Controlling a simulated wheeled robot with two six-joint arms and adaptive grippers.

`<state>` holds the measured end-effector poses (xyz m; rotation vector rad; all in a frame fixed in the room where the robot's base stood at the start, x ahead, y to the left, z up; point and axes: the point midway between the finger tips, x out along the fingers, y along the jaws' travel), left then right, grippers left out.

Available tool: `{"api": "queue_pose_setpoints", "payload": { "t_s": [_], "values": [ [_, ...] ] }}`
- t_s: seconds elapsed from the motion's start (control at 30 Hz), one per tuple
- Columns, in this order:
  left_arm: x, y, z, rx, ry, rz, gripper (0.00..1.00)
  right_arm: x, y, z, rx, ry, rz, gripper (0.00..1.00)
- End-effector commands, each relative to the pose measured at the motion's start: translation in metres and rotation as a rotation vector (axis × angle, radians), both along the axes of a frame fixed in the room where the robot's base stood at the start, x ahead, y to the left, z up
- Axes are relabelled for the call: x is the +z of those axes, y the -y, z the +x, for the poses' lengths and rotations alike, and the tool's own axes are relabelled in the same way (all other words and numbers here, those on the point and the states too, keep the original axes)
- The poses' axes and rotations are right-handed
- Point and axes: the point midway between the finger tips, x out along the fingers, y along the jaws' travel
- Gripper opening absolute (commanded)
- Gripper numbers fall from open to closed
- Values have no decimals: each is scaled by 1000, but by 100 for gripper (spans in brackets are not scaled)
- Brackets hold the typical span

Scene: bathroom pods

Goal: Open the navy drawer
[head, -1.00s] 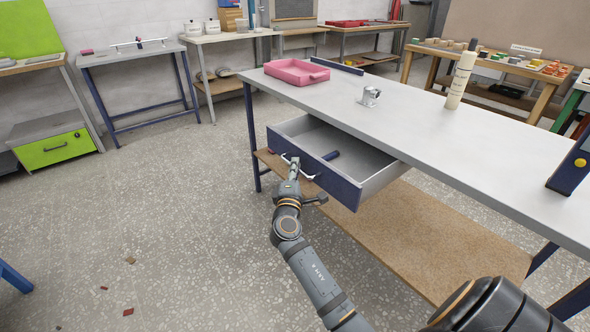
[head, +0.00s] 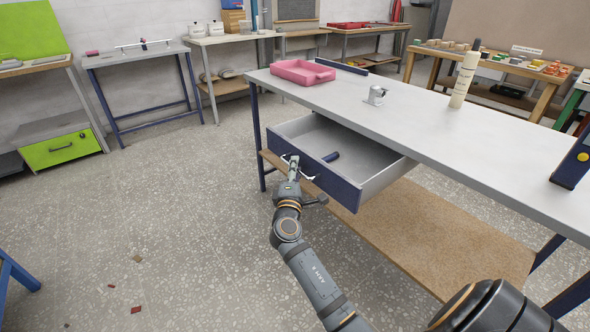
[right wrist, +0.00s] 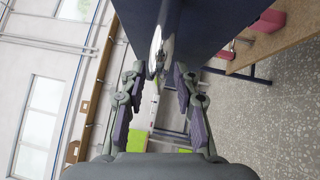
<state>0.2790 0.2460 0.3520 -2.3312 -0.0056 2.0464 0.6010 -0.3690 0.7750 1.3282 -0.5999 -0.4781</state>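The navy drawer (head: 312,167) is pulled well out from under the grey-topped workbench, its inside showing. A pale bar handle (head: 309,178) is on its front; in the right wrist view the shiny handle (right wrist: 158,48) runs down between the fingertips. My right gripper (head: 292,172) is at the drawer front. In the wrist view (right wrist: 158,75) its fingers stand apart on both sides of the handle, with gaps showing. A small dark blue cylinder (head: 331,157) lies inside the drawer. My left gripper is out of view.
The workbench (head: 450,140) carries a pink tray (head: 303,72), a small metal piece (head: 375,96) and a cream bottle (head: 463,82). A brown lower shelf (head: 430,235) lies below the drawer. The speckled floor at left is mostly clear. A green drawer unit (head: 60,148) stands far left.

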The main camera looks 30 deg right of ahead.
Motion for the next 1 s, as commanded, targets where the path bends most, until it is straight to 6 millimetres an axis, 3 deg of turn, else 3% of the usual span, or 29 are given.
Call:
{"api": "queue_pose_setpoints", "payload": {
  "t_s": [0.3, 0.7, 1.0],
  "values": [
    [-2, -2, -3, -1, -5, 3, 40, 0, -3, -2, 1, 0, 1, 34],
    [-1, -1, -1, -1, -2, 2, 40, -10, -44, -52, 0, 0, 4, 34],
    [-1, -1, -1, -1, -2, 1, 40, -10, -48, -57, 0, 1, -1, 34]
  ]
}}
